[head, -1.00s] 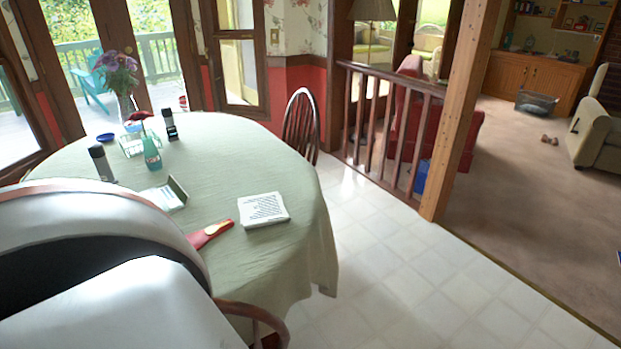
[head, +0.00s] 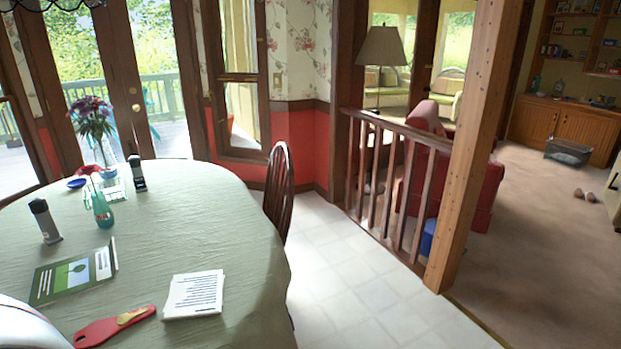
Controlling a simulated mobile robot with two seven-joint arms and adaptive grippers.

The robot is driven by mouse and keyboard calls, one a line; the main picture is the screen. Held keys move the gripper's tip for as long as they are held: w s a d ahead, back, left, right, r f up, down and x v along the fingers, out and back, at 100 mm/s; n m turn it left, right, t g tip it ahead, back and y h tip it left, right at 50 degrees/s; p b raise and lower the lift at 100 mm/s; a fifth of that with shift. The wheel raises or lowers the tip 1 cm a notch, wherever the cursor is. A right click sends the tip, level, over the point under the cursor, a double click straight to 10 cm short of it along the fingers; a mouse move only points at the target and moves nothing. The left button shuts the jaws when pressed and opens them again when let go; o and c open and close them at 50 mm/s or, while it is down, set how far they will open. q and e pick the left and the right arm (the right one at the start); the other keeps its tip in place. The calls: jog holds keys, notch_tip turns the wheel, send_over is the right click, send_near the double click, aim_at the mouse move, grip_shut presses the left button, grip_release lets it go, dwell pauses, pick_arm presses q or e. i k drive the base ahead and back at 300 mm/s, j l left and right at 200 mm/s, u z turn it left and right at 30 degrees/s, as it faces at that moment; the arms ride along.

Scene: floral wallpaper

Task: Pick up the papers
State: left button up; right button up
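The papers (head: 194,295) are a white stack with printed lines on top, lying flat on the table near its right front edge. They lie on the green cloth of the oval table (head: 190,230). Neither of my grippers shows in the head view. A white rounded part at the lower left corner is mine and covers a bit of the table.
A red paddle-like item (head: 115,326) lies just left of the papers. A green booklet (head: 75,274), dark canister (head: 45,222), teal bottle (head: 102,210) and flower vase (head: 104,150) stand or lie farther left. A chair (head: 279,187) is at the far right side. Tiled floor (head: 350,290) right of the table is clear.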

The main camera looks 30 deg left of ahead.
aim_at(197, 295)
jog(key=i+l+u, duration=0.15)
jog(key=u, duration=0.2)
jog(key=i+l+u, duration=0.2)
jog(key=u, duration=0.2)
jog(key=i+l+u, duration=0.1)
jog(key=l+u, duration=0.25)
jog(key=j, duration=0.1)
